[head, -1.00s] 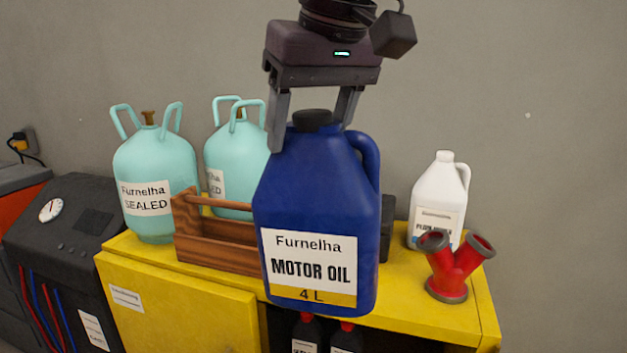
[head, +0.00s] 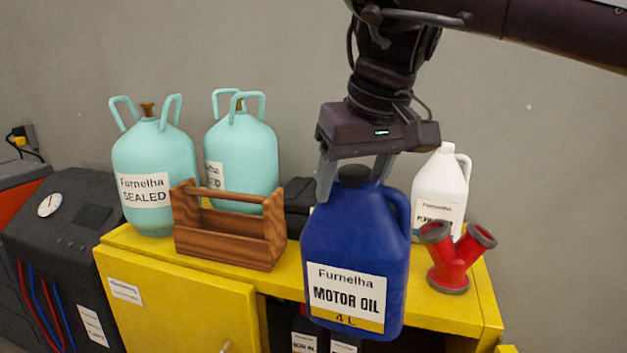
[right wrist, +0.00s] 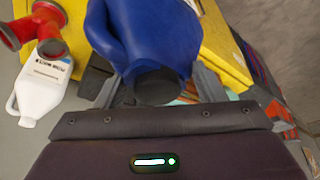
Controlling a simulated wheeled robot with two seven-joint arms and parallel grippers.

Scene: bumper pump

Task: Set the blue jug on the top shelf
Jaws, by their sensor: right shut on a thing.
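The blue jug (head: 352,248), labelled Motor Oil, hangs upright in my right gripper (head: 356,180). The two fingers are shut around its dark cap and neck. In the head view the jug covers part of the front edge of the yellow cabinet (head: 190,300); I cannot tell whether it touches the cabinet. In the right wrist view the jug (right wrist: 150,40) lies between the fingers of the gripper (right wrist: 155,90). The cabinet's top carries several things, and an open bay with dark bottles shows below it. My left gripper is not in view.
A wooden tool carrier (head: 230,240) stands left of the jug, with two mint-green tanks (head: 153,165) behind and beside it. A white jug (head: 440,185) and a red Y-shaped fitting (head: 455,262) stand to the right. A dark machine (head: 60,240) is at far left.

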